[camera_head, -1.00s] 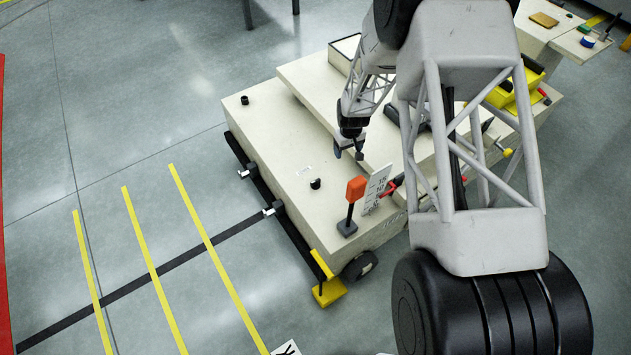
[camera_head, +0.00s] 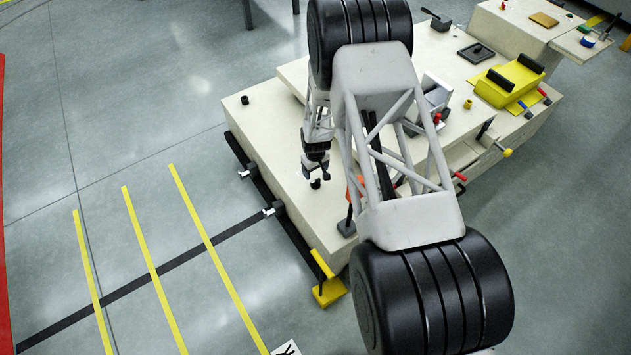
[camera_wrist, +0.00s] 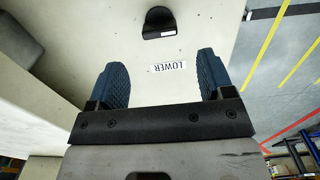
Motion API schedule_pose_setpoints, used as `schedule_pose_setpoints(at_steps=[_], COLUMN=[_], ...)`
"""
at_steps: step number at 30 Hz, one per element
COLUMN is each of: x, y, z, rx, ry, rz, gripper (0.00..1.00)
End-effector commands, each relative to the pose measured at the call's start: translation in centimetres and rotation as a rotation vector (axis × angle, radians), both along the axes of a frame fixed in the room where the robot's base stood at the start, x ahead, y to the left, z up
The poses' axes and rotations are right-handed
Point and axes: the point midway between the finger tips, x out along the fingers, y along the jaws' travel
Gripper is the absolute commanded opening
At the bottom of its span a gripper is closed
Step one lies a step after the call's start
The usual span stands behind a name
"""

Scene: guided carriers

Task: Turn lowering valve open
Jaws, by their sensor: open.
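The lowering valve is a small black knob (camera_wrist: 158,22) on the cream deck, at the top of the wrist view. The knob lies beyond the fingertips, and I see no contact.
The cream carrier (camera_head: 260,140) has another black knob (camera_head: 244,99) near its far left corner. A yellow block (camera_head: 510,82) sits at right. Floor left of the carrier is clear, with yellow stripes.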

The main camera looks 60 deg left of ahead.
Motion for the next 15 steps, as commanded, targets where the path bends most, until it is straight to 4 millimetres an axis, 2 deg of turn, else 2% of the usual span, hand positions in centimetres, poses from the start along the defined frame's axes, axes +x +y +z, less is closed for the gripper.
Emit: schedule_pose_setpoints(at_steps=[8,15], x=[0.0,0.0], y=[0.0,0.0], z=[-0.9,-2.9], rx=[-0.001,-0.002], ry=[0.0,0.001], rz=[0.0,0.0], gripper=[0.74,0.74])
